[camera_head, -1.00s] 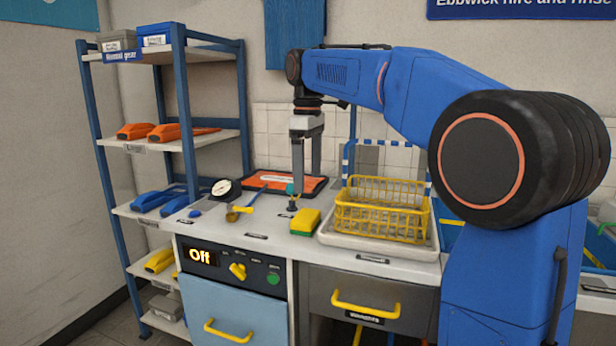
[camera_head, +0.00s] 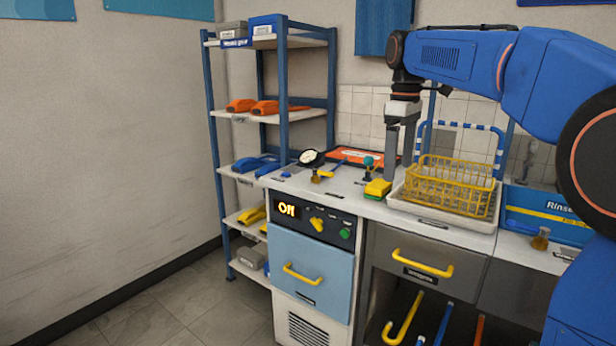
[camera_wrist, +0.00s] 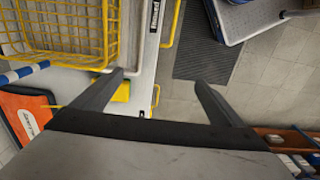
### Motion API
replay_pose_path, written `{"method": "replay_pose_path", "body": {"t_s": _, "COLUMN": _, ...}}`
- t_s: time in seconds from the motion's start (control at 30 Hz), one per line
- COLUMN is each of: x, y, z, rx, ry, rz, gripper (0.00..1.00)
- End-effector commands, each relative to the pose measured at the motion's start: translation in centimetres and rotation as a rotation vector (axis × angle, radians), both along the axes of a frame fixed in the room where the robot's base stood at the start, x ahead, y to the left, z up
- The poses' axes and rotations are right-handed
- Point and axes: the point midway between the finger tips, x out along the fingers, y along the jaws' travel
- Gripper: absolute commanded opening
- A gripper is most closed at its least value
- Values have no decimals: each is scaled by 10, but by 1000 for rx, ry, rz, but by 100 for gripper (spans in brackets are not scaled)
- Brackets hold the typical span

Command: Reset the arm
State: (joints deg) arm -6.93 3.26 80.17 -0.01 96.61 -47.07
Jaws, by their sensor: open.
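My blue arm (camera_head: 460,60) reaches across the right of the head view, bent down at the wrist. My gripper (camera_head: 400,160) hangs pointing down over the back of the bench, behind the yellow-green sponge and beside the yellow wire basket (camera_head: 450,185). In the wrist view my gripper (camera_wrist: 160,78) has its two dark fingers spread wide, with nothing between them. The basket (camera_wrist: 62,30) shows there at upper left, and a bit of yellow shows behind the left finger.
The bench (camera_head: 335,195) holds a gauge (camera_head: 310,157), a brass fitting (camera_head: 316,175), a teal-topped fitting (camera_head: 368,165), an orange mat (camera_head: 365,157) and the sponge (camera_head: 378,188). A blue shelf rack (camera_head: 283,100) stands left. Open floor (camera_head: 160,310) lies at lower left.

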Motion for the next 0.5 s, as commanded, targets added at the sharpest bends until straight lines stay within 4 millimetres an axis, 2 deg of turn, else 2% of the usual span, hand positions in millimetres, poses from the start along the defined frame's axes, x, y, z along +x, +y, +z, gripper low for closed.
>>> {"method": "replay_pose_path", "body": {"t_s": 0.27, "x": -15, "y": -5, "z": -4, "rx": 3, "ry": -18, "rz": -40, "gripper": 92}}
{"method": "replay_pose_path", "body": {"t_s": 0.5, "x": -38, "y": -11, "z": -10, "rx": 7, "ry": -45, "rz": -100, "gripper": 92}}
